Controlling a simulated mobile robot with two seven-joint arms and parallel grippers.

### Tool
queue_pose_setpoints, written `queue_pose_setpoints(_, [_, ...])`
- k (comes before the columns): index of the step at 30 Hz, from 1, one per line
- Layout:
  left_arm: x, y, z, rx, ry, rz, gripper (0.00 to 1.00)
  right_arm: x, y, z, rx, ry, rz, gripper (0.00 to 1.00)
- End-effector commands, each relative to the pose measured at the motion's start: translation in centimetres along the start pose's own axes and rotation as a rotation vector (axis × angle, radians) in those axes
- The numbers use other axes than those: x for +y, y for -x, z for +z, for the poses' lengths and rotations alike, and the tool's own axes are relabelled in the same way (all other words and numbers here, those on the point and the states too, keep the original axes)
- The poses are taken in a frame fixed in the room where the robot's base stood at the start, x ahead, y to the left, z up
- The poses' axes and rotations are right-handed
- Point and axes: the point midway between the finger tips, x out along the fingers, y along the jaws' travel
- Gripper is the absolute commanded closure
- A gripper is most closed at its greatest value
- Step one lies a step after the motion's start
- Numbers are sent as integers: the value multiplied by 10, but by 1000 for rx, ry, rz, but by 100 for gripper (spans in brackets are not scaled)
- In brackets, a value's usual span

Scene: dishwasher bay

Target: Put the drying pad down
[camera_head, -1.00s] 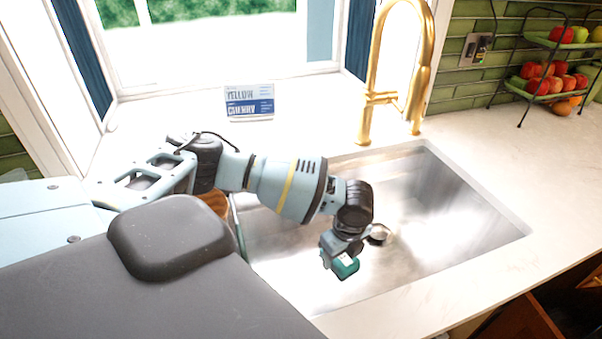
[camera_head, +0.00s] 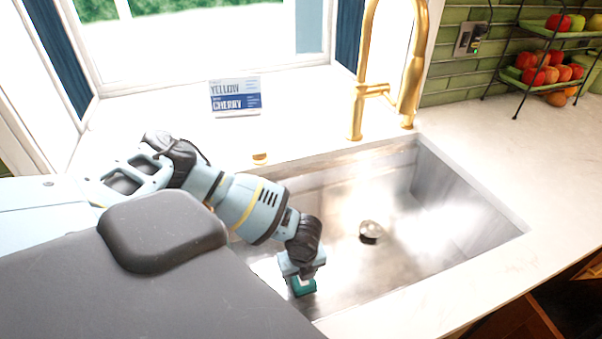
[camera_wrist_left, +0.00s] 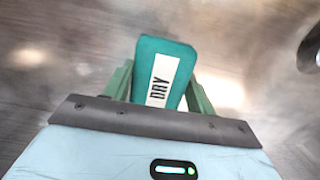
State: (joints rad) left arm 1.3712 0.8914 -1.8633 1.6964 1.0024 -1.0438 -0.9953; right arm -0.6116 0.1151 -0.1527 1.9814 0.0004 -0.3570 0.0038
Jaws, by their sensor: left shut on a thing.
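The drying pad (camera_wrist_left: 182,57) is a teal block with a white label reading "DRY". In the left wrist view it sits between the two green fingers of my left gripper (camera_wrist_left: 160,88), which is shut on it. In the head view my left gripper (camera_head: 301,279) points down over the left front part of the steel sink (camera_head: 400,265), with the teal pad (camera_head: 304,289) at its tip. Whether the pad touches the sink floor cannot be told. My right gripper is not in view.
The round drain (camera_head: 371,231) lies in the sink floor, right of my arm. A gold faucet (camera_head: 408,85) stands behind the sink. A "YELLOW CHERRY" sign (camera_head: 235,97) is on the back counter. A tiered fruit rack (camera_head: 530,85) stands at the far right. The right counter is mostly clear.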

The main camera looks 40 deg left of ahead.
Motion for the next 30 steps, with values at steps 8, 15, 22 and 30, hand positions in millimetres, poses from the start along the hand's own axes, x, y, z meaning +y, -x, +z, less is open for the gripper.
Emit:
queue_pose_setpoints(8, [0, -10, -1, 0, 0, 1, 65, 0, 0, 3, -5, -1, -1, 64])
queue_pose_setpoints(15, [0, -38, -5, 0, 0, 0, 65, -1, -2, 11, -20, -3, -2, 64])
queue_pose_setpoints(22, [-1, -37, -4, -1, 1, -2, 65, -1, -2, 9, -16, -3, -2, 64])
queue_pose_setpoints(30, [0, -40, -5, -1, 0, -2, 28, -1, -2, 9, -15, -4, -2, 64])
